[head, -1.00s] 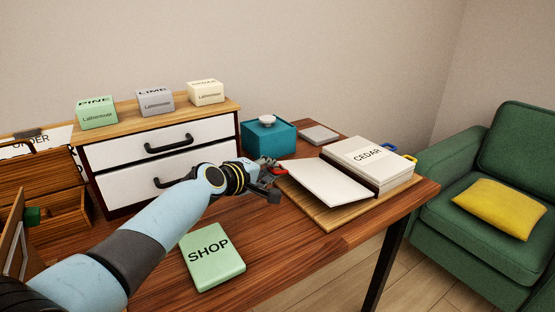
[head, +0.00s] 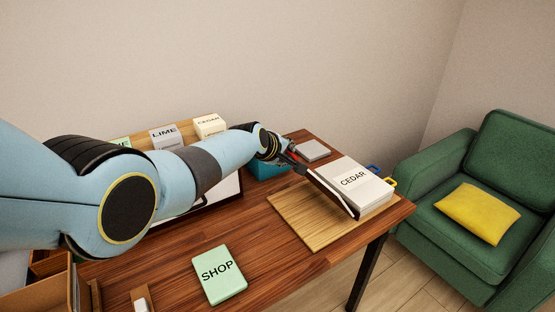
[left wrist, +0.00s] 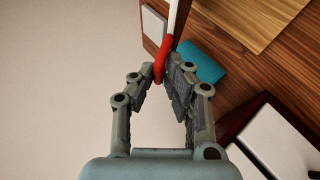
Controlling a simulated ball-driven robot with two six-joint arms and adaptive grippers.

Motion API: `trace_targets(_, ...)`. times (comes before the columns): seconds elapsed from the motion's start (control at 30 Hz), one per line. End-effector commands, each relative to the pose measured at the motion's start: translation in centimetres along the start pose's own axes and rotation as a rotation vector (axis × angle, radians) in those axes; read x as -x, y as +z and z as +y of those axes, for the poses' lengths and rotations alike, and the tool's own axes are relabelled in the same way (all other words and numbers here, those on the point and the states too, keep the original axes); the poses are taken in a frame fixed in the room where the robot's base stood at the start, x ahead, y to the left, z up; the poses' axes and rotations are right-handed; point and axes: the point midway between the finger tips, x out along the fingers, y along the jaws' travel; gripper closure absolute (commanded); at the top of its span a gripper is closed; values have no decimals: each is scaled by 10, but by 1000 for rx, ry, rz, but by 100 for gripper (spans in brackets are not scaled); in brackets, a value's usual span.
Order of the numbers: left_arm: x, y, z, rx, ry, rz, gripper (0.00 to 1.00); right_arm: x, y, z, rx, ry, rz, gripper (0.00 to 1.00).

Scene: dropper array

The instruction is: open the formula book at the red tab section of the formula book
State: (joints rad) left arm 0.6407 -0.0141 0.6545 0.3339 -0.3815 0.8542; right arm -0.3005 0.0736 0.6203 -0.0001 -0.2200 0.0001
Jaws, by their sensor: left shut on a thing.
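A raised leaf (head: 330,195) of the book stands steeply, nearly edge-on, along the block's left side. My left gripper (head: 291,158) is at the leaf's far end, shut on its red tab (left wrist: 159,62). In the left wrist view, the fingertips (left wrist: 166,70) close around the red tab, and a thin strip of the white leaf shows above. The red tab is mostly hidden in the head view. My right gripper is not in view.
The wooden board (head: 300,222) has bare room left of the book. A green SHOP box (head: 219,274) lies at the table's front. A teal box (head: 266,172) and a grey slab (head: 312,150) are behind.

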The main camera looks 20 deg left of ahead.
Motion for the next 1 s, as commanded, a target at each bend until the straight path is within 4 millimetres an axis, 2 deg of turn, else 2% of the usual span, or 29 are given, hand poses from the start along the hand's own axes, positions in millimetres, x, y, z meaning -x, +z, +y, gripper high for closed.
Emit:
trace_targets(0.03,0,0,12,7,9,0,100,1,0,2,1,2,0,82)
trace_targets(0.3,-4,2,34,8,10,1,100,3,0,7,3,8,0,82)
trace_targets(0.53,-5,4,41,9,11,0,100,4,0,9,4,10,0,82)
trace_targets(0.97,-6,4,42,9,10,-2,100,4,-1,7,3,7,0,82)
trace_targets(1.0,-6,5,42,8,10,-2,85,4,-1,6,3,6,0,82)
